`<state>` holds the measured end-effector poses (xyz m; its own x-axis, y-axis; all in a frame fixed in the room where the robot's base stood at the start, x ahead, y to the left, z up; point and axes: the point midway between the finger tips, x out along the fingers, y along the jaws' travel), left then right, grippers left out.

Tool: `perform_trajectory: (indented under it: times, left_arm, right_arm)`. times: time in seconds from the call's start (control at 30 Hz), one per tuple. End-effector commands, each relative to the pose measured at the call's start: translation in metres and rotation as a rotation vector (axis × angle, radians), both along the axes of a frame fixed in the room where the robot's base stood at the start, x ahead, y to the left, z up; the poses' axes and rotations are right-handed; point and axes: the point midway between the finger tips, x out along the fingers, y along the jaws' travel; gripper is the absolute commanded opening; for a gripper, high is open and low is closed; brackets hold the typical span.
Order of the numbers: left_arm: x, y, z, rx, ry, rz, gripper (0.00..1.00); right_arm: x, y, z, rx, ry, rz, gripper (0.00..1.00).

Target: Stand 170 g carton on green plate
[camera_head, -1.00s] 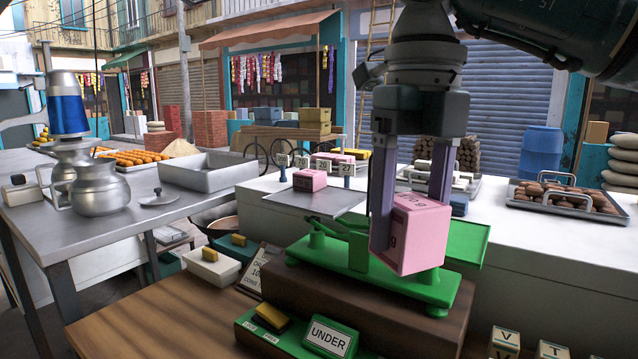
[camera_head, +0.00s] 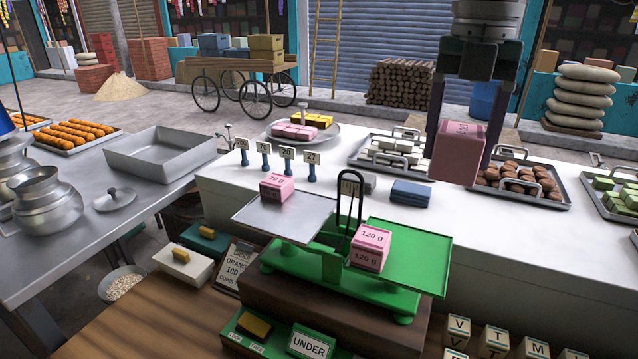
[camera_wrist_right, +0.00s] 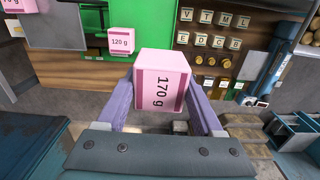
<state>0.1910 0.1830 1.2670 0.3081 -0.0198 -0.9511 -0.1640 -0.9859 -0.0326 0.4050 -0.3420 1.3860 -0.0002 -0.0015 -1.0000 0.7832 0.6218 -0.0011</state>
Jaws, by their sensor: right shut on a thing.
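A pink 170 g carton (camera_wrist_right: 160,84) sits between the fingers of my right gripper (camera_head: 460,150). In the head view this carton (camera_head: 456,154) hangs in the air, up and right of the scale. Its label runs sideways in the wrist view. The green plate (camera_head: 412,262) is the right pan of the green scale. A pink 120 g carton (camera_head: 369,247) stands at its left part, and also shows in the wrist view (camera_wrist_right: 121,42). A pink 70 g carton (camera_head: 277,187) stands on the grey left pan (camera_head: 290,216). My left gripper is out of view.
A black loop (camera_head: 349,200) rises at the scale's middle, beside the 120 g carton. An UNDER sign (camera_head: 311,342) is in front, and letter blocks (camera_head: 492,342) stand front right. Trays of sweets (camera_head: 520,182) lie behind on the white counter. The right part of the green plate is bare.

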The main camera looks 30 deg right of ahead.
Motion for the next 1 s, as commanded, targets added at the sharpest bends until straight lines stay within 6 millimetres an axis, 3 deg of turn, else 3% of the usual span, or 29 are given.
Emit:
perform_trajectory:
  times: [0.03, 0.4, 0.5, 0.67, 0.9, 1.0]
  left_arm:
    - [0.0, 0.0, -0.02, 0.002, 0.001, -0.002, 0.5]
    - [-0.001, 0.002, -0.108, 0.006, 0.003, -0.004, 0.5]
    - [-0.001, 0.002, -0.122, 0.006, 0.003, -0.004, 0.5]
    - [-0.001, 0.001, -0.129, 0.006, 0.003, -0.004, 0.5]
    - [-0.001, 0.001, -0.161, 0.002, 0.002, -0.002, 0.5]
    - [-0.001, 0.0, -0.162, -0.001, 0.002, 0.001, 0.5]
  right_arm:
    - [0.0, 0.0, -0.021, 0.001, 0.001, 0.001, 0.03]
    - [0.0, 0.001, -0.122, 0.001, 0.0, 0.004, 0.03]
    - [0.0, 0.0, -0.138, 0.001, -0.001, 0.003, 0.03]
    - [0.0, 0.0, -0.147, 0.001, -0.001, 0.004, 0.03]
    - [0.0, 0.001, -0.183, 0.001, 0.0, 0.004, 0.03]
    - [0.0, 0.001, -0.184, 0.001, -0.001, 0.004, 0.03]
